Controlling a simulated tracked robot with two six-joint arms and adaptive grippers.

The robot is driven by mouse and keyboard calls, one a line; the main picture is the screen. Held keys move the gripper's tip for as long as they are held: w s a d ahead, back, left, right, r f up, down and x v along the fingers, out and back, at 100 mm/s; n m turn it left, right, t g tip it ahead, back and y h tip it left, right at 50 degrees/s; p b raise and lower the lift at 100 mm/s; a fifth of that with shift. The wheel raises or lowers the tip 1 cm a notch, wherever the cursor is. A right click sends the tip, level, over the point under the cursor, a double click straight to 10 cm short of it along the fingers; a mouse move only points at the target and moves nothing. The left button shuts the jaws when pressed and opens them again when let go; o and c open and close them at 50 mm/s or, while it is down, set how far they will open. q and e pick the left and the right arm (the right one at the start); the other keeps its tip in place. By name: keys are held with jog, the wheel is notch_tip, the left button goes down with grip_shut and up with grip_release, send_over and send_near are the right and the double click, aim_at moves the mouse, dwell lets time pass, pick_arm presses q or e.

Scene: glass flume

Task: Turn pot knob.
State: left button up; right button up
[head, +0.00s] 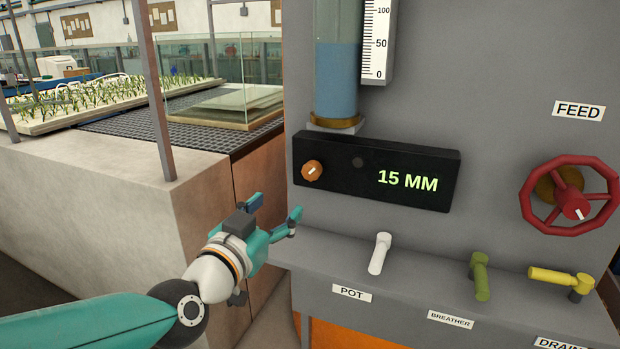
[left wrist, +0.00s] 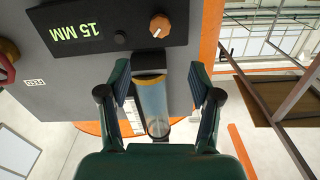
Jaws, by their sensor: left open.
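A round orange knob (head: 312,171) with a white pointer line sits at the left end of the black display box (head: 375,172), which reads 15 MM. It also shows in the left wrist view (left wrist: 160,25), where the picture is upside down. A white lever (head: 380,253) stands on the ledge above a POT label (head: 352,293). My left gripper (head: 276,210) is open and empty, below and left of the orange knob and apart from it. In the left wrist view its fingers frame the water tube (left wrist: 154,105) behind. My right gripper is not in view.
The grey panel also carries a red FEED wheel (head: 571,195), a green lever (head: 480,276) labelled BREATHER and a yellow lever (head: 561,277) near the DRAIN label. A scale (head: 377,40) hangs beside the tube. A pale block (head: 120,205) with a grating and glass tank stands left.

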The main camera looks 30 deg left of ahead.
aim_at(309, 174)
pick_arm(q)
jog(key=w+a, duration=0.1)
jog(key=w, duration=0.4)
jog(key=w+a, duration=0.1)
jog(key=w, duration=0.4)
jog(key=w+a, duration=0.1)
jog(key=w, duration=0.4)
jog(key=shift+w+p, duration=0.2)
jog(key=shift+p, duration=0.2)
jog(key=shift+c, duration=0.3)
jog(key=c, duration=1.1)
